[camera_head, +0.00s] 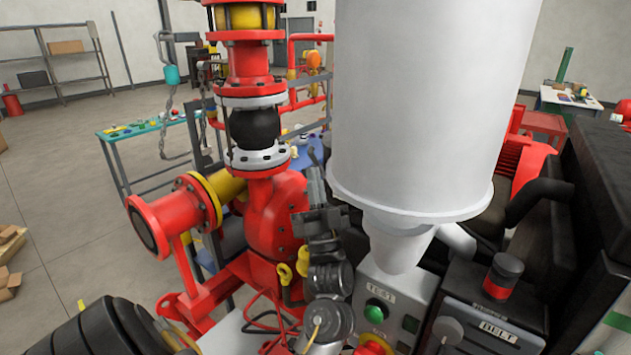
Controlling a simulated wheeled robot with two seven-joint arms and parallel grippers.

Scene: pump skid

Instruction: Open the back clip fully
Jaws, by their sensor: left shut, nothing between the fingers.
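My left gripper (316,186) is in the middle of the head view, just left of the lower rim of a large white cylinder (425,100). Its grey fingers point up and are together, with nothing visible between them. In the picture the fingertips lie close to the cylinder's lower left edge; I cannot tell whether they touch it. I cannot make out the back clip; it may be hidden behind the cylinder or my gripper. My right gripper is not in view.
A red pump with pipe flanges (275,215) stands left of my gripper. A control box with a green button (376,312) sits below the cylinder, and a black BELT box (490,310) is to its right. Open floor (60,195) lies at the left.

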